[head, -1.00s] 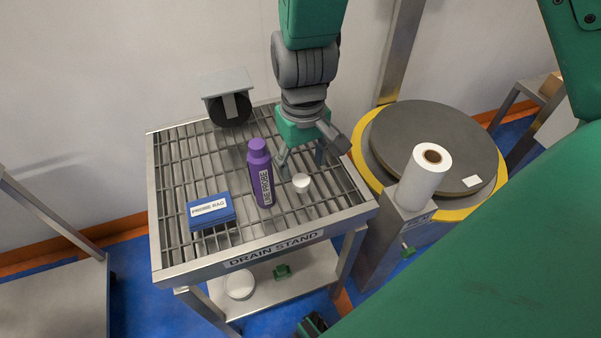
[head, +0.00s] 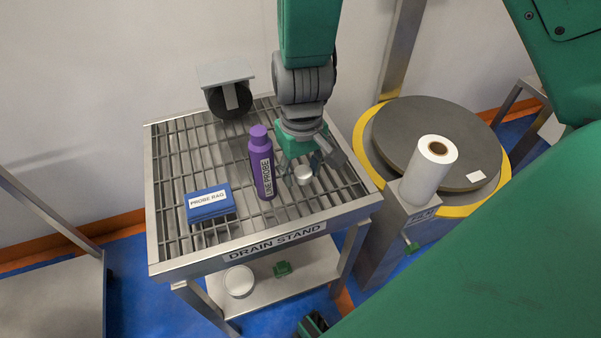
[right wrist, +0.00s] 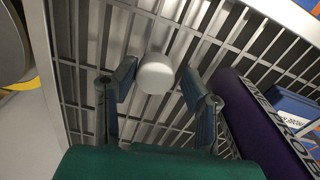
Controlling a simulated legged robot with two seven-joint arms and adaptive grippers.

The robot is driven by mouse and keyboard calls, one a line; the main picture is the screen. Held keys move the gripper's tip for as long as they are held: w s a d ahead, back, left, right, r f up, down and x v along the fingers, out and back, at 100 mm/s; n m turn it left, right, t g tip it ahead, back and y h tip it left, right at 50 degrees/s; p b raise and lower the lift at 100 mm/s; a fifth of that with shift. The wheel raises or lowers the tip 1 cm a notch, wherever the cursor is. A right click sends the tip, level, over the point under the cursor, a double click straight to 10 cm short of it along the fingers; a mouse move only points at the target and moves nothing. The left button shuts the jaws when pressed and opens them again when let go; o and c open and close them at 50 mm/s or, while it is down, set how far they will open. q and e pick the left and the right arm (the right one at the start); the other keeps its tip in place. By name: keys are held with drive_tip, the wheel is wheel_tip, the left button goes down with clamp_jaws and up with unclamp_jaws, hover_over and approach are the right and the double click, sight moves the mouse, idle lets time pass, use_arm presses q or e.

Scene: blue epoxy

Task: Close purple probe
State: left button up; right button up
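The purple probe bottle (head: 261,163), labelled as a probe, stands upright on the slatted drain stand (head: 275,246); its top is purple. It also shows at the right of the right wrist view (right wrist: 262,125). A small rounded white cap (head: 304,173) is on the slats just right of the bottle; the right wrist view shows this cap (right wrist: 155,74) between the fingertips. My right gripper (head: 301,172) reaches down from above, just right of the bottle. Its fingers (right wrist: 156,82) are open on either side of the cap, with visible gaps. My left gripper is not in view.
A blue probe rag (head: 208,204) lies left of the bottle. A black round fixture (head: 229,100) stands at the stand's back edge. A white roll (head: 428,172) and a dark round drum top (head: 420,135) are at the right. A white round item (head: 239,282) sits on the lower shelf.

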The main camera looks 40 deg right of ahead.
sight(303, 171)
drive_tip(key=shift+d, duration=0.1)
drive_tip(key=shift+c, duration=1.3)
drive_tip(key=shift+d, duration=0.15)
drive_tip(key=shift+c, duration=0.3)
wheel_tip(303, 171, up, 10)
drive_tip(key=p, duration=0.4)
